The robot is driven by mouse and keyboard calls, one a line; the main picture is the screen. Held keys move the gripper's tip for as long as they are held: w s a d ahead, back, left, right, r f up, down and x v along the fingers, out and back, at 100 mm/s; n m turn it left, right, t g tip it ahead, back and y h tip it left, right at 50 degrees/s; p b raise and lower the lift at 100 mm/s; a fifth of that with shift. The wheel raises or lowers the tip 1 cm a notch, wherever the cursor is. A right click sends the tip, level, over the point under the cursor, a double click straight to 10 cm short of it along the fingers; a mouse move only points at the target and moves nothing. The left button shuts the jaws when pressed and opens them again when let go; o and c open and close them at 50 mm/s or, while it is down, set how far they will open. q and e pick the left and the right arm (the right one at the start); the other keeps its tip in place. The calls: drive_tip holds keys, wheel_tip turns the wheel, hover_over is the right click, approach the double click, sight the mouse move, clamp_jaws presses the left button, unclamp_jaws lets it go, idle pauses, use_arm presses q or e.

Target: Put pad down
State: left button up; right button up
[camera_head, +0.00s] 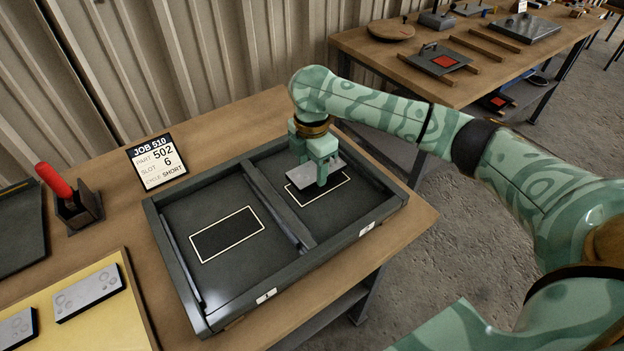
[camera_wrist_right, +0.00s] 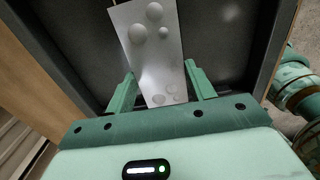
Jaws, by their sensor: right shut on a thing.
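My right gripper (camera_head: 320,172) is shut on a light grey pad (camera_head: 302,177) over the right compartment, labelled 2, of a dark two-part tray (camera_head: 292,273). The pad covers the back part of a white-outlined black rectangle (camera_head: 328,196) there. It seems to hover slightly above the floor; the exact gap is hard to judge. In the right wrist view the pad (camera_wrist_right: 148,45) shows round bumps and lies between the fingers (camera_wrist_right: 158,85). The left compartment, labelled 1, has an empty outlined rectangle (camera_head: 227,234). My left gripper is not in view.
A divider (camera_head: 276,204) and raised walls bound the compartments. A job card (camera_head: 157,161) reads part 502, slot 6, cycle short. Similar pads (camera_head: 90,292) lie on a yellow board (camera_head: 113,326) at left. A red-handled tool (camera_head: 62,190) stands in a holder. Another table (camera_head: 382,58) is behind.

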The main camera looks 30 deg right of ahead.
sight(314, 169)
drive_tip(key=f+b, duration=0.2)
drive_tip(key=f, duration=0.2)
drive_tip(key=shift+w+d+f+b, duration=0.15)
drive_tip(key=shift+w+d+b, duration=0.1)
drive_tip(key=shift+d+b, duration=0.15)
drive_tip(key=shift+a+r, duration=0.1)
drive_tip(key=shift+r, duration=0.15)
drive_tip(key=o, duration=1.1)
drive_tip(key=shift+f, duration=0.15)
drive_tip(key=shift+r+p, duration=0.3)
drive_tip(key=shift+r, duration=0.1)
wheel_tip(314, 169, up, 12)
drive_tip(key=p, duration=0.6)
drive_tip(key=shift+f, duration=0.25)
drive_tip(key=shift+s+f, duration=0.1)
